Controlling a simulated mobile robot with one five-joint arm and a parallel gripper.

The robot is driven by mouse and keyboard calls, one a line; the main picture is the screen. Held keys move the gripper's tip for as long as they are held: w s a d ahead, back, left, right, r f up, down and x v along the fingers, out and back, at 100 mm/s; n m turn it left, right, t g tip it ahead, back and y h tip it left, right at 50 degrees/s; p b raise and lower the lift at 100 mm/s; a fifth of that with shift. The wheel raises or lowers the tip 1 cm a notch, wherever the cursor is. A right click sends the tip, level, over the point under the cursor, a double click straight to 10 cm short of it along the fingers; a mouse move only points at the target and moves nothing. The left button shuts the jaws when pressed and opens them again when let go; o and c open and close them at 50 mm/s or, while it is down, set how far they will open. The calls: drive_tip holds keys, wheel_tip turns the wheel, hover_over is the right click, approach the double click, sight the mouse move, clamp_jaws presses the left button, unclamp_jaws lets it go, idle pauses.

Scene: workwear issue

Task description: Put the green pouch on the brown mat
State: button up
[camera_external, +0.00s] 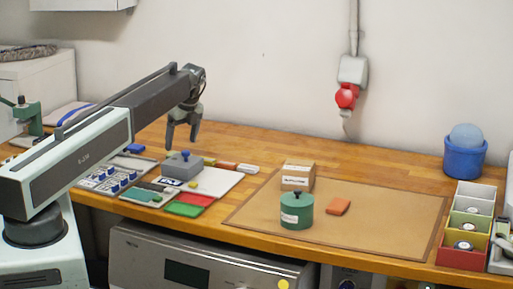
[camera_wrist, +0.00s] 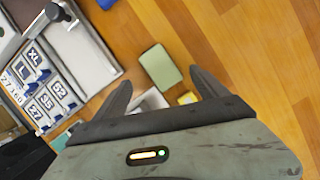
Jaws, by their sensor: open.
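The green pouch (camera_wrist: 155,68) lies flat on the wooden bench in the wrist view, ahead of my gripper (camera_wrist: 160,78) and between the lines of its two spread fingers. My gripper also shows in the external view (camera_external: 181,146), pointing down above the bench, open and empty. I cannot pick out the pouch with certainty in the external view. The brown mat (camera_external: 390,222) lies to the right on the bench.
Beside the pouch are a white item (camera_wrist: 150,100) and a yellow item (camera_wrist: 187,98). The mat's right half is clear. Coloured bins (camera_external: 463,252) stand beyond it.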

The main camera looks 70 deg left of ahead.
drive_tip(key=b+x, duration=0.5)
drive_tip(key=shift+w+f, duration=0.15)
drive_tip(key=shift+r, duration=0.25)
drive_tip(key=c, duration=1.6)
drive_tip(key=shift+r+p, duration=0.1)
drive_tip(key=shift+p, duration=0.2)
clamp_jaws()
wheel_tip(320, 180, up, 10)
drive_tip(key=p, duration=0.9)
drive_tip(key=shift+p, duration=0.35)
